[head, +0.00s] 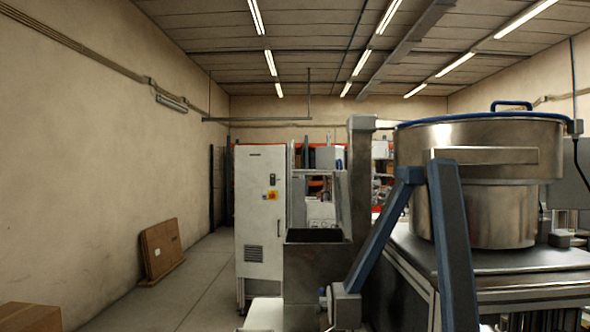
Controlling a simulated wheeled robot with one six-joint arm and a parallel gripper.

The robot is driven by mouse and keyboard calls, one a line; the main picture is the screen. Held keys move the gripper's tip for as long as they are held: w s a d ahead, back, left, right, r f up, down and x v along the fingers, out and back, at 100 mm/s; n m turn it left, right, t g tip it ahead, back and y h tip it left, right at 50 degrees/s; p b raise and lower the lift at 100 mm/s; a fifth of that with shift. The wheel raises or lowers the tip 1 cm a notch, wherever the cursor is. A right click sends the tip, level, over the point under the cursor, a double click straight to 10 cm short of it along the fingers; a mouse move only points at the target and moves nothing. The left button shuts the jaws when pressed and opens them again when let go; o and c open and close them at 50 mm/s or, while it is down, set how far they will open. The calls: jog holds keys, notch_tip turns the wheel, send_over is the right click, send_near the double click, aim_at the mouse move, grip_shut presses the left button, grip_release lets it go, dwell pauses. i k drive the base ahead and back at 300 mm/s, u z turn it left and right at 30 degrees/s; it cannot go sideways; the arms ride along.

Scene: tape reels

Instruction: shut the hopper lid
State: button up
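A dark grey open-topped metal box (317,262), which looks like the hopper, stands just below the middle of the view. Its top opening faces up and its inside is dark. A tall grey upright (360,180) rises behind its right side; I cannot tell whether this is the lid. To the right, a large round steel bowl (490,215) has a blue-edged top with a blue handle (512,105), which appears to lie flat on it. My blue-grey arm links cross in front of the bowl. My gripper is not in view.
The bowl stands on a grey machine table (510,262). A white cabinet (262,220) stands behind and left of the box. Brown cardboard (162,250) leans on the left wall, and a carton (30,317) sits at lower left.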

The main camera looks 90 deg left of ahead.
aim_at(345, 226)
jog(key=k, duration=1)
jog(key=u, duration=2.9)
jog(key=k, duration=1.25)
jog(key=u, duration=0.95)
jog(key=i, duration=3.6)
jog(key=z, duration=1.35)
jog(key=i, duration=0.95)
jog(key=z, duration=1)
